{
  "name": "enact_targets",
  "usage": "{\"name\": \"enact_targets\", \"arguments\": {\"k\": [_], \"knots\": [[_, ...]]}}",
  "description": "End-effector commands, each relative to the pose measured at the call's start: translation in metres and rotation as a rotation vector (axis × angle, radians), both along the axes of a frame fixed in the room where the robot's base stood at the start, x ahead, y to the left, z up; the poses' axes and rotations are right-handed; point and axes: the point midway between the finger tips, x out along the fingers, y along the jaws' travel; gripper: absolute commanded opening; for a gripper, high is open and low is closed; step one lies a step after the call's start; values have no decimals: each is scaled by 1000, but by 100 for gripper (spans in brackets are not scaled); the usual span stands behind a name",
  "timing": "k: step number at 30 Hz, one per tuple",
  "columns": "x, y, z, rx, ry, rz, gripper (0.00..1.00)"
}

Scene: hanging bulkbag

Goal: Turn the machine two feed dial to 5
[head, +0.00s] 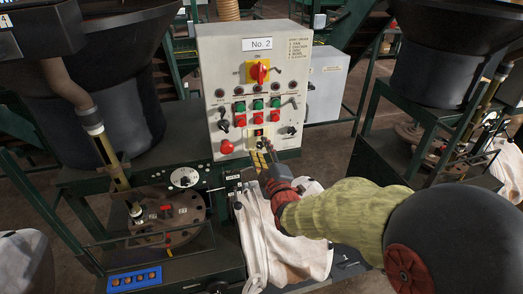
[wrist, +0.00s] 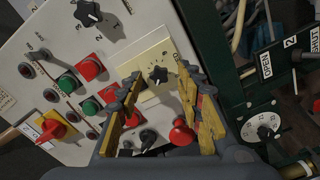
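The machine two control panel (head: 240,80) is a pale box marked "No. 2". Low on it is a cream plate (head: 255,141), partly covered by my gripper in the head view. In the wrist view the cream plate (wrist: 177,53) carries a black pointer knob (wrist: 158,75) with small scale marks, too small to read. I see no readable feed label. My gripper (wrist: 160,88) has its yellow fingers spread, with the knob showing between the tips. In the head view my gripper (head: 268,154) is close to the plate; I cannot tell whether it touches.
A red mushroom button (wrist: 182,133) and other knobs and buttons sit close around the cream plate. A separate white numbered dial (head: 185,177) is on the green frame, left of the panel; it also shows in the wrist view (wrist: 262,125). A white bag (head: 290,245) hangs below.

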Motion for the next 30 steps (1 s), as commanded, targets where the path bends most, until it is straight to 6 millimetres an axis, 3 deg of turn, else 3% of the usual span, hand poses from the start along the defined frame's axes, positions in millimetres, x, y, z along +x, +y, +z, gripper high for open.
{"name": "enact_targets", "arguments": {"k": [10,30], "knots": [[4,1,0,1,0,0,37],[4,1,0,1,0,0,0]]}}
